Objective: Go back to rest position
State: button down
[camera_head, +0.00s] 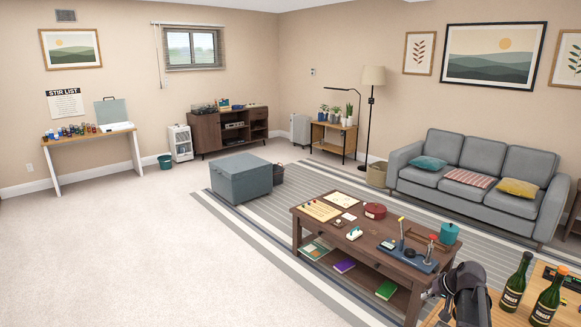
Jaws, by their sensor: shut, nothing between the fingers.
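My gripper (430,294) shows at the bottom right, at the end of my dark arm. It is shut and empty. It appears in front of the near right end of the dark wooden coffee table (318,229), close to the wooden top with the bottles. The fingertips are small and partly lost against the table behind them, and I cannot tell how far above the surfaces they are.
Two dark green bottles (515,285) stand on a wooden top (495,311) right of my arm. The coffee table holds a red pot (375,211), a teal canister (449,233) and a blue-based device (407,256). Carpet at left is clear.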

jog(key=s+a+f+n+g+h, duration=0.1)
jog(key=s+a+g, duration=0.1)
jog(key=s+a, duration=0.3)
jog(key=s+a+f+n+g+h, duration=0.1)
jog(key=s+a, duration=0.4)
jog(key=a, duration=0.7)
jog(key=s+a+f+n+g+h, duration=0.1)
jog(key=s+a+g, duration=0.1)
jog(key=s+a, duration=0.3)
jog(key=a, duration=0.4)
jog(key=shift+s+a+n+g, duration=0.2)
jog(key=shift+n+g, duration=0.1)
jog(key=shift+g, duration=0.1)
